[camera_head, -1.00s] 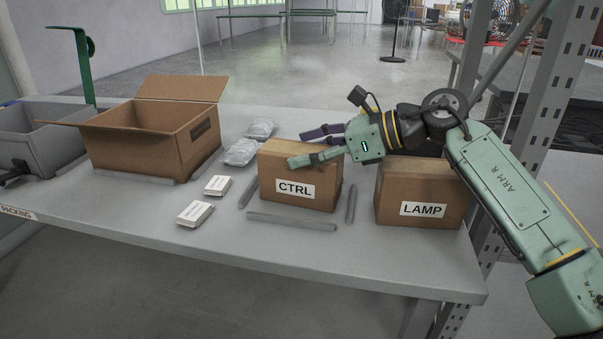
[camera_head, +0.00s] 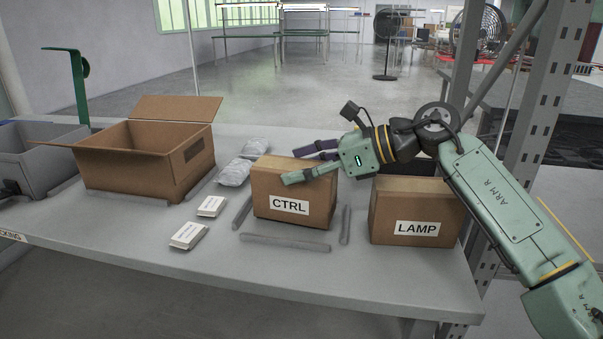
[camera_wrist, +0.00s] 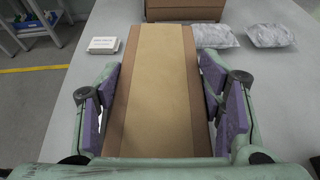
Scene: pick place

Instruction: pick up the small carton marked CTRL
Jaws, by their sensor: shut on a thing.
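The brown carton marked CTRL (camera_head: 290,190) is upright on or just above the grey table, between dark grey strips. My gripper (camera_head: 292,164) reaches over it from the right and is shut on it, one finger along the near side and one along the far side. In the wrist view, the carton's tan top (camera_wrist: 155,85) lies between the purple finger pads of my gripper (camera_wrist: 160,112). Its underside is hidden, so any gap below is hard to tell.
A carton marked LAMP (camera_head: 417,228) stands close on the right, under my arm. An open cardboard box (camera_head: 130,182) and a grey bin (camera_head: 30,178) are at left. Two small white boxes (camera_head: 211,206) and two silvery pouches (camera_head: 234,173) lie between. A metal post (camera_head: 530,130) rises at right.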

